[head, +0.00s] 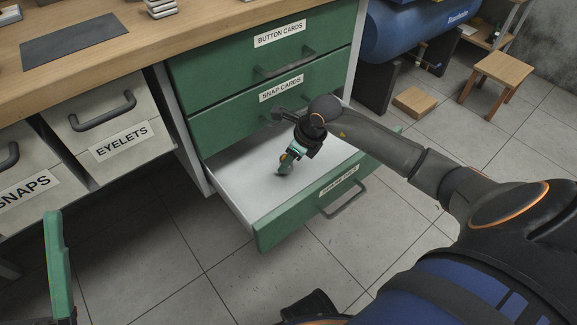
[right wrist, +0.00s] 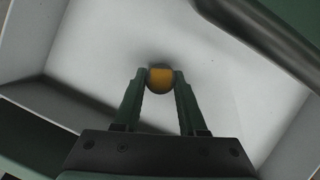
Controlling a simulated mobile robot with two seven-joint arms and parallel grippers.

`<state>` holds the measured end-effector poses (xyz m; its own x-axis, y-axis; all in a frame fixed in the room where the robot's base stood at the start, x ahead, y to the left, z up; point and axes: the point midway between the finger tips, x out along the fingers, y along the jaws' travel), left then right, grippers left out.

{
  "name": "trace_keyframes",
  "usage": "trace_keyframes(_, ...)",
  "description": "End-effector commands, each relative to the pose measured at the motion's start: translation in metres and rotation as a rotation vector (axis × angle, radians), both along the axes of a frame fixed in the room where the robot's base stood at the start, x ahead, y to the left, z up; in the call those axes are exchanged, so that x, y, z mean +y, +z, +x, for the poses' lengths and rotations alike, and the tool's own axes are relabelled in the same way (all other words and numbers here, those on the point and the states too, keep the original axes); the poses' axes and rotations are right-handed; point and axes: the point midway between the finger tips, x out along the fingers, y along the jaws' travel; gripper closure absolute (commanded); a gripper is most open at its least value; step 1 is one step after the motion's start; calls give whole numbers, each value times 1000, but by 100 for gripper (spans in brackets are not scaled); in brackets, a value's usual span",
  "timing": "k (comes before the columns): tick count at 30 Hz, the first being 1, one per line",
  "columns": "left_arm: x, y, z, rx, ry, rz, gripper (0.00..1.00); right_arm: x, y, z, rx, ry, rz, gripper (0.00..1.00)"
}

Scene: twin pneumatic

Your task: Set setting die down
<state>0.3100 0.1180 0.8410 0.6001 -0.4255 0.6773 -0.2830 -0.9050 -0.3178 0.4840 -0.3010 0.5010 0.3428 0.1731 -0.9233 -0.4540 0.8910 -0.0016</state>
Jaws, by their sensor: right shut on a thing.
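The setting die (right wrist: 160,77) is a small rounded dark piece with an orange-yellow face, seen between my right fingertips in the right wrist view. My right gripper (head: 284,170) is shut on it, and it also shows in the right wrist view (right wrist: 160,82). It points down inside the open bottom drawer (head: 245,185), over the pale drawer floor. I cannot tell whether the die touches the floor. A green finger of my left gripper (head: 57,265) shows at the lower left edge of the head view, away from the drawer; its opening is not clear.
The green drawers labelled button cards (head: 225,55) and snap cards (head: 225,110) are shut above the open one. Pale bins labelled eyelets (head: 115,125) and snaps stand left. A wooden stool (head: 503,70), small box (head: 415,102) and blue tank (head: 400,30) stand back right.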

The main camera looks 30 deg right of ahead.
Motion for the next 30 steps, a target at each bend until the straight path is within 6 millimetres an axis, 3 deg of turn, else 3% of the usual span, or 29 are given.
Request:
trace_keyframes(1,-1,-11,0,2,2,4,15,1,-14,0,0,0,2,100)
trace_keyframes(3,-2,-15,1,6,5,11,15,0,-19,0,-1,0,0,100)
trace_keyframes(14,-2,-16,2,12,9,4,15,0,-21,0,-1,1,-1,100)
trace_keyframes(15,-2,-15,2,12,9,4,15,0,-21,-1,2,1,-3,57)
trace_keyframes(23,-2,-15,1,11,7,3,15,0,-21,-1,3,0,-1,29)
trace_keyframes(30,-2,-14,1,10,6,3,15,0,-20,-1,2,0,-1,29)
